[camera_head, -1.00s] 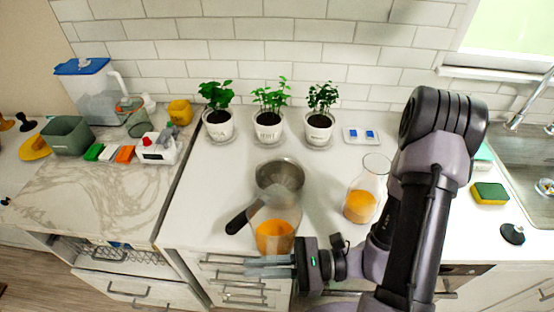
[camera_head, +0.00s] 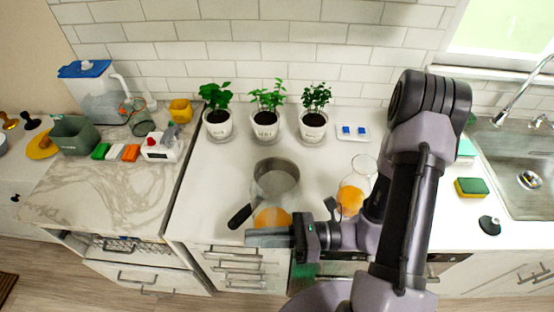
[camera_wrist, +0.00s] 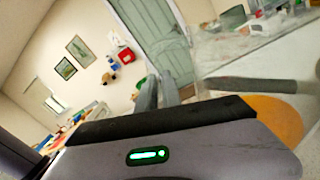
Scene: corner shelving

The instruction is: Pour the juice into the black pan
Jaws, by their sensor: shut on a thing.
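A grey metal saucepan (camera_head: 276,179) with a black handle (camera_head: 240,216) stands on the white counter, open side up. My gripper (camera_head: 262,238) is in front of it, near the counter's front edge. It is shut on a clear glass vessel of orange juice (camera_head: 272,217), just on the near side of the pan. Its glass outline is faint, and the fingers hide its lower part. In the wrist view the fingers (camera_wrist: 156,92) are beside the vessel's orange juice (camera_wrist: 275,115). Juice inside the pan cannot be made out.
A second glass carafe (camera_head: 352,199) with orange juice stands right of the pan, close to my arm. Several potted plants (camera_head: 266,122) line the back. A sponge (camera_head: 471,187) and sink (camera_head: 520,165) are at right. The counter left of the pan is clear.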

